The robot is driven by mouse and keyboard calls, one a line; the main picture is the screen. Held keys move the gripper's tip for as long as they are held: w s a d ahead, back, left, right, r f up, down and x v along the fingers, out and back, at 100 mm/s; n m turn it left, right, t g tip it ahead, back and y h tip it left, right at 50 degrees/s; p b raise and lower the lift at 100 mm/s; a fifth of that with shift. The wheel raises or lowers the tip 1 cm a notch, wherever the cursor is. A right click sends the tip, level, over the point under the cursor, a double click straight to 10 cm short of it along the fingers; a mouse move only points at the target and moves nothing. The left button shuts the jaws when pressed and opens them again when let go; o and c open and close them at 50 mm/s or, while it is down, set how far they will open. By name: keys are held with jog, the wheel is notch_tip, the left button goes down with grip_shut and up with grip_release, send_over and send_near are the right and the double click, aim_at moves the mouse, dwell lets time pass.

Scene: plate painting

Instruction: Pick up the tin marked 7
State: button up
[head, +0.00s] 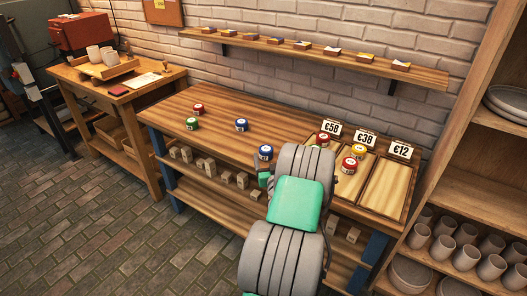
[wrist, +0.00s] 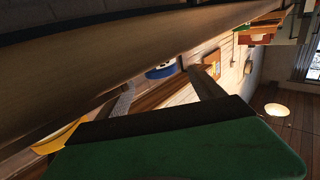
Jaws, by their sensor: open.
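Several small tins with coloured lids stand on the wooden table; their numbers are too small to read, so I cannot tell which is marked 7. On the left are a red tin (head: 198,109), a green tin (head: 192,124) and a blue tin (head: 241,125). Another blue tin (head: 265,152) stands by the front edge, close to my gripper, which my arm mostly hides in the head view. In the wrist view my gripper (wrist: 165,95) is open, with a blue lid (wrist: 160,71) beyond and between its fingers. Nothing shows held.
Trays with price cards (head: 399,150) are on the right; a red tin (head: 323,139), a yellow tin (head: 358,150) and another red tin (head: 349,165) stand there. The right tray looks empty. A wall shelf (head: 300,47) runs above. Wooden blocks (head: 210,167) sit below the tabletop.

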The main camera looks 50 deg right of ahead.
aim_at(267, 153)
jog(key=p+x, duration=0.1)
jog(key=x, duration=0.4)
jog(key=shift+w+d, duration=0.15)
jog(key=shift+w, duration=0.2)
jog(key=c, duration=1.6)
